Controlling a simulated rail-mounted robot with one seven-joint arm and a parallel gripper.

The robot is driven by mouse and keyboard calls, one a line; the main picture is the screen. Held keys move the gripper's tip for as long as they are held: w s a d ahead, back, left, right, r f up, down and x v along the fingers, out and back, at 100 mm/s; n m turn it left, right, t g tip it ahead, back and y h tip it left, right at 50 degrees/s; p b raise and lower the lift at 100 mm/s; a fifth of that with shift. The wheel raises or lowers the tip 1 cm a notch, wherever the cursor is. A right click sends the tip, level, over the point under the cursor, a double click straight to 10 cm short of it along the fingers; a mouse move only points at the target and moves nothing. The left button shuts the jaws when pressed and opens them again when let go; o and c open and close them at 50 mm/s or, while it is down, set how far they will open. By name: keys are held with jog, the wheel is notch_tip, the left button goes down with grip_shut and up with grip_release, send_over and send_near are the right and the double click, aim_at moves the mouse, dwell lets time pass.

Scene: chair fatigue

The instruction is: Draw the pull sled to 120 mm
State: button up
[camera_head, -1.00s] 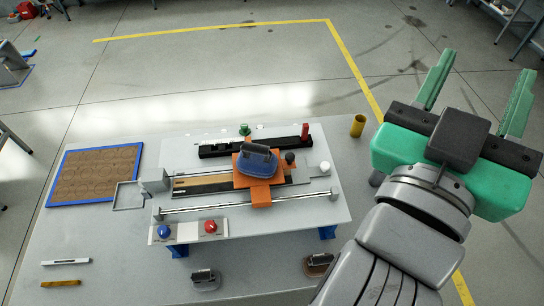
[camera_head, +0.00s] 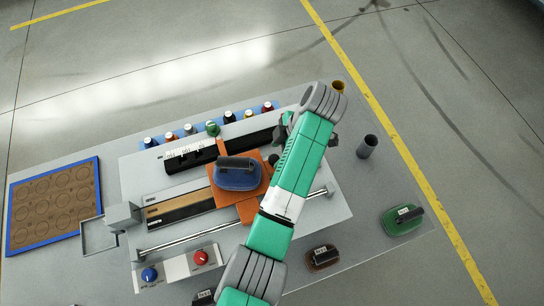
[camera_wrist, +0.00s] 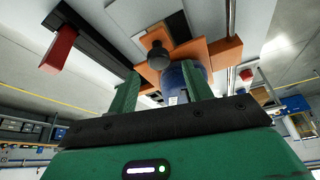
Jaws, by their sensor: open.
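The orange pull sled (camera_head: 246,210) sits across the rail (camera_head: 170,237) on the grey bench plate, carrying a blue handled weight (camera_head: 238,178). The sled also shows in the wrist view (camera_wrist: 225,50), with the blue weight (camera_wrist: 172,82) behind my fingers. A dark round knob (camera_wrist: 157,54) is at its near end. My gripper (camera_wrist: 162,72) is open, its two green fingers apart, with the knob just beyond and between the fingertips in the picture. I cannot tell the gap in depth.
A red block (camera_wrist: 60,45) stands on a black bar. Blue (camera_head: 149,274) and red (camera_head: 200,257) buttons are in front. Spare weights (camera_head: 403,220) stand to the right.

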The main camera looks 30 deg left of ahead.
aim_at(273, 159)
jog(key=x, duration=0.4)
jog(key=shift+s+f+p, duration=0.1)
jog(key=shift+f+p, duration=0.2)
jog(key=shift+f, duration=0.05)
